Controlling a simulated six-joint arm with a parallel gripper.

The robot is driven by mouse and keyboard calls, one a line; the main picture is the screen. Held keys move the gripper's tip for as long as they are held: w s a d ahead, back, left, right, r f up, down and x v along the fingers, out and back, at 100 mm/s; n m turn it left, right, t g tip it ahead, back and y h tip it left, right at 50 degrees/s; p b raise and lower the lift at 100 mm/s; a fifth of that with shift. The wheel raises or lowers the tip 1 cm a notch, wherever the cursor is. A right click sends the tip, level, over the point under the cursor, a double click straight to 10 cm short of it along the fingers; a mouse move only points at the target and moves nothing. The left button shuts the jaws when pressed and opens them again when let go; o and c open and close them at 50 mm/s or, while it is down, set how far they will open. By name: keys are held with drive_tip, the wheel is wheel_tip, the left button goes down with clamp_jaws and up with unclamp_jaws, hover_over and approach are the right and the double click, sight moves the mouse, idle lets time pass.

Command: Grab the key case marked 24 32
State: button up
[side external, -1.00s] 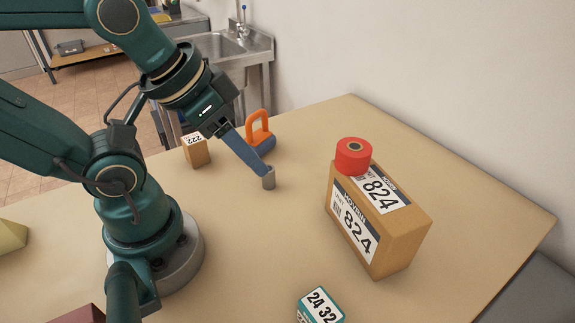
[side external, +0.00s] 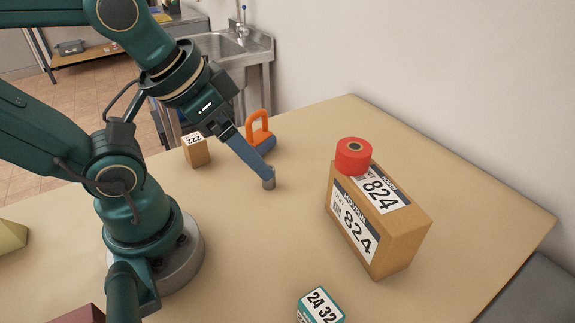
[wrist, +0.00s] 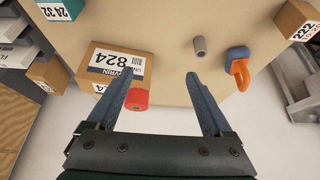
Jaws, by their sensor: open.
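The key case marked 24 32 (side external: 320,306) is a small teal box with a white label, at the bottom edge of the side external view and partly cut off. It also shows at the top left of the wrist view (wrist: 58,9). My gripper (side external: 268,176) is over the table, well away from the case, near a small grey cylinder. In the wrist view its two blue fingers (wrist: 200,92) are spread apart with nothing held between them.
A large 824 carton (side external: 385,222) with a red roll (side external: 353,156) on top stands to the right. A grey cylinder (side external: 269,184), an orange-handled blue object (side external: 260,130) and a 222 box (side external: 195,151) are near my gripper. The table's middle front is clear.

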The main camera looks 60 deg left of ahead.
drive_tip(key=w+a+r+t+y, duration=0.3)
drive_tip(key=w+a+r+t, duration=0.3)
drive_tip(key=w+r, duration=0.5)
drive_tip(key=w+d+r+m+t+h, duration=0.2)
drive_tip(key=w+d+m+t, duration=0.1)
drive_tip(key=w+m+t, duration=0.15)
drive_tip(key=m+g+h, duration=1.3)
drive_tip(key=g+h, duration=0.1)
drive_tip(key=g, duration=0.2)
hover_over(313, 297)
drive_tip(key=a, duration=0.3)
wheel_tip(313, 297, down, 9)
drive_tip(key=shift+h, duration=0.3)
wheel_tip(313, 297, down, 16)
drive_tip(key=shift+r, duration=0.2)
drive_tip(key=shift+x, duration=2.6)
